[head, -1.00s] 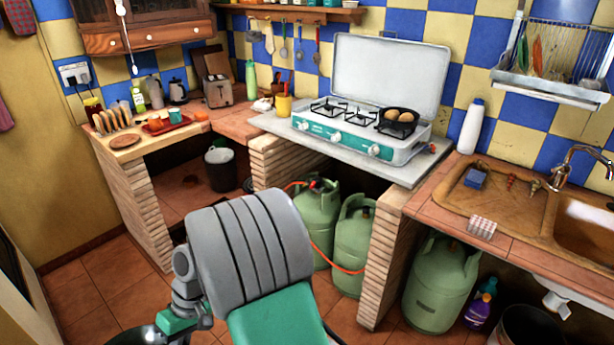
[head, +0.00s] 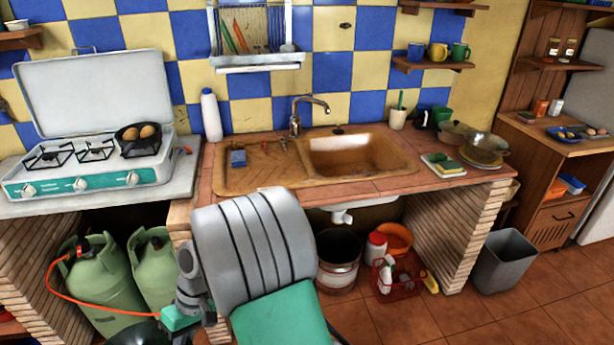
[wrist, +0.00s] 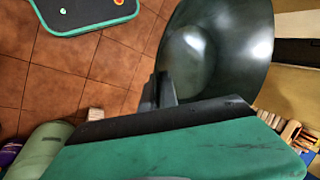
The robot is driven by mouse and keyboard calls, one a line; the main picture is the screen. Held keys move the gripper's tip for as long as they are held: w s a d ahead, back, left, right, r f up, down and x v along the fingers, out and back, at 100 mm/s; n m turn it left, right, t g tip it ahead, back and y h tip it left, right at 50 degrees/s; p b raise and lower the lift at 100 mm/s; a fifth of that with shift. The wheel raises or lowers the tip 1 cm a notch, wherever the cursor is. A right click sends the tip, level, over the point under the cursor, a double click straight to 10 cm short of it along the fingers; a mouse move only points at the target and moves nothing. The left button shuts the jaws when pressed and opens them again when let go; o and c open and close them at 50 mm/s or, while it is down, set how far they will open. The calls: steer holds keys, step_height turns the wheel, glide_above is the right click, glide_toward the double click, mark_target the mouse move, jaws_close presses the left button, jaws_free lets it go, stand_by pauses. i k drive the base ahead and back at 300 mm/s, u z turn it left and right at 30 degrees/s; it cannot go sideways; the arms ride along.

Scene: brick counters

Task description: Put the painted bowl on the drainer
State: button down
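A dark, shiny bowl (wrist: 215,50), which I take to be the painted bowl, fills the upper right of the wrist view. My gripper (wrist: 165,92) is at its near rim and appears shut on it; the contact is partly hidden. Any painted pattern is not clear. In the head view my arm hides the gripper, and a dark rounded edge (head: 135,334) at the bottom left may be the bowl. A wire dish drainer (head: 258,62) hangs on the wall above.
The stove (head: 90,165) is at the left, with gas bottles (head: 105,275) below. A grey bin (head: 505,262) stands on the floor at right.

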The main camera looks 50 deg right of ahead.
mark_target(271, 171)
steer(key=z, duration=0.85)
steer(key=i, duration=0.35)
